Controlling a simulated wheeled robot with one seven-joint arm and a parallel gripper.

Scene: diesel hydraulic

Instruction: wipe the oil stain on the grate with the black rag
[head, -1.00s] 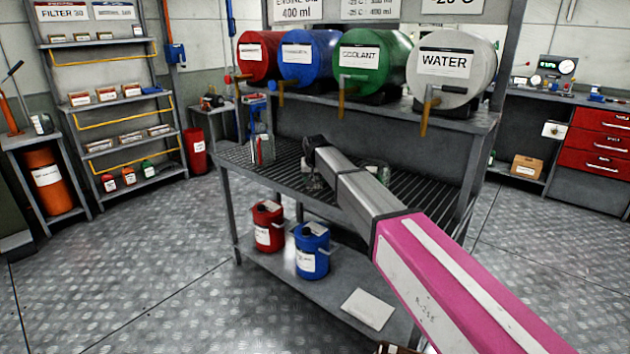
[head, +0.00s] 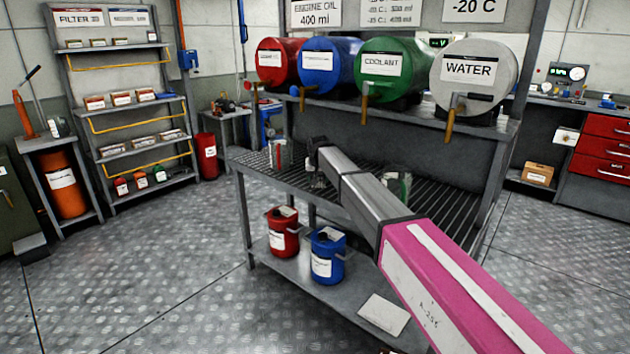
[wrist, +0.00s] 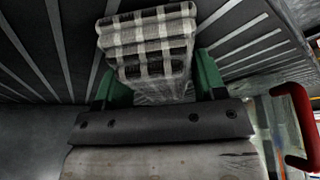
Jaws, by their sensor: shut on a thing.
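In the wrist view, the green fingers of my gripper (wrist: 154,78) are shut on a folded black-and-white checked rag (wrist: 148,38). The rag sticks out past the fingertips, over the dark slatted grate (wrist: 240,30). I cannot tell whether the rag touches the slats. In the head view, the grate (head: 452,205) forms the top of the workbench, and my arm reaches across it from the lower right. My fingers and the rag are not clear there. I cannot make out the oil stain in either view.
A clear container with red markings (head: 278,154) stands at the grate's left. A partly hidden green-and-white item (head: 398,186) is behind my arm. Red (head: 283,232) and blue (head: 327,255) cans stand below. A red handle (wrist: 300,128) is close at right.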

